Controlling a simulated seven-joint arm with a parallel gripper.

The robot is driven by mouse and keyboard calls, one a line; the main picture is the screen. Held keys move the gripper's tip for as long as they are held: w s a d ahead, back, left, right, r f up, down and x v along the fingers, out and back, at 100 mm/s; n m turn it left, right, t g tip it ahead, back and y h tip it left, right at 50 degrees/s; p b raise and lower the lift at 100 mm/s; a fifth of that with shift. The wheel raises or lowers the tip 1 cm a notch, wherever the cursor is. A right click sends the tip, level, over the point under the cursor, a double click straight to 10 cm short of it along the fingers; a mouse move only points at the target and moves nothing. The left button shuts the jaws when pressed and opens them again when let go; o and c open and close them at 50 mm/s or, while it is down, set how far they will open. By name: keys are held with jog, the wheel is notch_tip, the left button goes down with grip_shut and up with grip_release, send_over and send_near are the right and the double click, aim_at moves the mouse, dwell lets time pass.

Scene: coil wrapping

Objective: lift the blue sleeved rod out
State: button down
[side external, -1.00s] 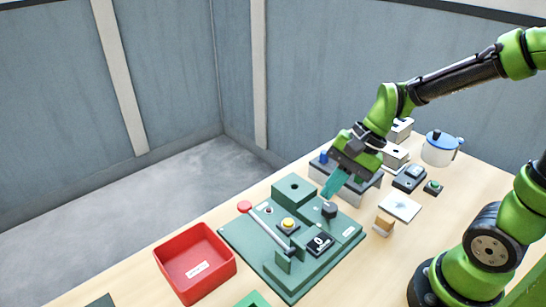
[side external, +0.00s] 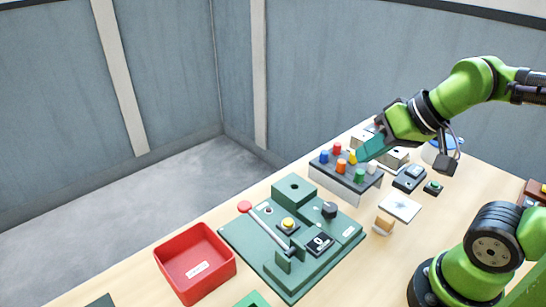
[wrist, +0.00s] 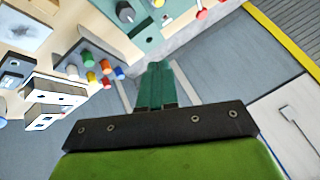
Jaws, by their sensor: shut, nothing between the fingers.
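The blue sleeved rod (side external: 324,156) stands upright at the left end of a grey block (side external: 345,184), among several coloured rods. The block and its rods also show at the left of the wrist view, where a blue top (wrist: 119,72) is visible. My gripper (side external: 361,155) has teal fingers that are shut and empty. In the side view they point down and left, by the back right of the rods, apart from the blue one. In the wrist view the closed fingers (wrist: 158,68) point away from the rods, towards the walls.
A green fixture board (side external: 240,234) with a lever, knob and button lies in front of the block. A red bin (side external: 195,262) stands at the front left. A white pad (side external: 400,208) and small boxes (side external: 408,179) lie to the right.

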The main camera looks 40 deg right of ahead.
jog(key=c, duration=1.8)
grip_release()
jog(key=shift+c, duration=0.2)
jog(key=o, duration=1)
jog(key=g+h, duration=0.3)
send_near(325, 152)
jog(key=x, duration=0.9)
